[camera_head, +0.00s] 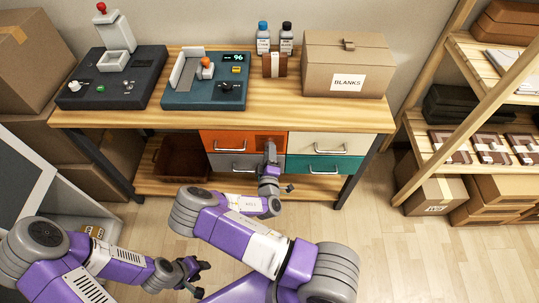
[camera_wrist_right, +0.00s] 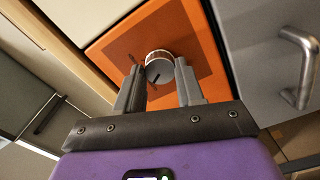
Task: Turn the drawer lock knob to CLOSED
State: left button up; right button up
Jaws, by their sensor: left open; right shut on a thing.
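The drawer lock knob (camera_wrist_right: 159,70) is a grey round knob with a dark slot-like mark and a pale collar. It sits on a darker orange plate (camera_wrist_right: 200,48) on the orange drawer front (camera_head: 224,138). In the right wrist view my right gripper (camera_wrist_right: 157,78) has one finger on either side of the knob and is shut on it. In the head view my right gripper (camera_head: 270,155) reaches the drawer's right part and hides the knob. Lettering on the plate is not readable. My left gripper (camera_head: 195,276) is open and empty, low in front of the bench.
Grey (camera_head: 234,163), cream (camera_head: 325,146) and teal (camera_head: 328,164) drawers with bar handles adjoin the orange one. A grey drawer's handle (camera_wrist_right: 302,68) is close on the right in the wrist view. A wooden shelf rack (camera_head: 450,100) stands at right; floor between is clear.

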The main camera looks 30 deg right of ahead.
jog(key=shift+n, duration=0.9)
jog(key=o, duration=1)
jog(key=shift+o, duration=0.2)
jog(key=p+v, duration=0.1)
jog(key=v, duration=0.6)
jog(key=shift+s, duration=0.3)
jog(key=shift+a, duration=0.1)
